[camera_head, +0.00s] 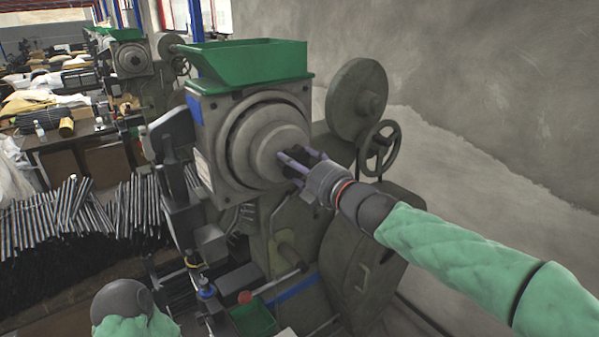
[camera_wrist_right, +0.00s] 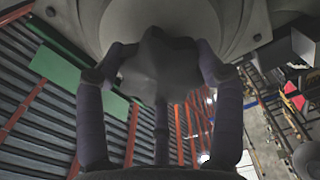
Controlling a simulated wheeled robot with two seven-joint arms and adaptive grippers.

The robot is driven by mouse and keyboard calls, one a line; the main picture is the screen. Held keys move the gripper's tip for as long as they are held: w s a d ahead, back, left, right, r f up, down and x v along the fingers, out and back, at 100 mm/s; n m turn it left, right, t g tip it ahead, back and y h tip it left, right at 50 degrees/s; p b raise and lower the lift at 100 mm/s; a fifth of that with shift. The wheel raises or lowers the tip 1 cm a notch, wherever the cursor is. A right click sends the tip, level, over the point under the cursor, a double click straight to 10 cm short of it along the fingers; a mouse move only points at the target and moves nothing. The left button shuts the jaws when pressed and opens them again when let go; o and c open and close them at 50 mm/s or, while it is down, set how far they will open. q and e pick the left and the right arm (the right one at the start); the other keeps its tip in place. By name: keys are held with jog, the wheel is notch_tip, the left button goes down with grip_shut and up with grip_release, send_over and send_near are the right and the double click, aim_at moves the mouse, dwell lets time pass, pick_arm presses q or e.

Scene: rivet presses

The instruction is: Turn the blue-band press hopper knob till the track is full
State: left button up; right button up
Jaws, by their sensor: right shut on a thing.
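The blue-band press (camera_head: 292,288) stands at the centre of the head view, with a blue stripe low on its body. Its green hopper (camera_head: 250,62) sits on top, above a large round grey drum face (camera_head: 262,135). My right gripper (camera_head: 290,163) is shut on the knob at the middle of that face. In the right wrist view its fingers close around the grey lobed knob (camera_wrist_right: 160,68), which fills the space between them. In the head view the fingers mostly hide the knob. How full the track is cannot be told. My left gripper is out of view; only part of that arm shows at lower left.
A handwheel (camera_head: 378,148) and a large flywheel (camera_head: 356,98) stand close beyond my right wrist. A second press (camera_head: 132,62) with a green hopper is behind at left. Many metal rods (camera_head: 75,222) lie at left. A red button (camera_head: 245,297) sits low in front.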

jog(key=shift+s+a+r+n, duration=0.1)
jog(key=shift+r+n, duration=0.15)
jog(key=shift+n, duration=0.25)
jog(key=o, duration=1.2)
jog(key=shift+a+f, duration=0.1)
jog(key=shift+a, duration=0.1)
jog(key=shift+c, duration=0.2)
jog(key=shift+d+f, duration=0.1)
jog(key=shift+d, duration=0.05)
jog(key=v, duration=1.2)
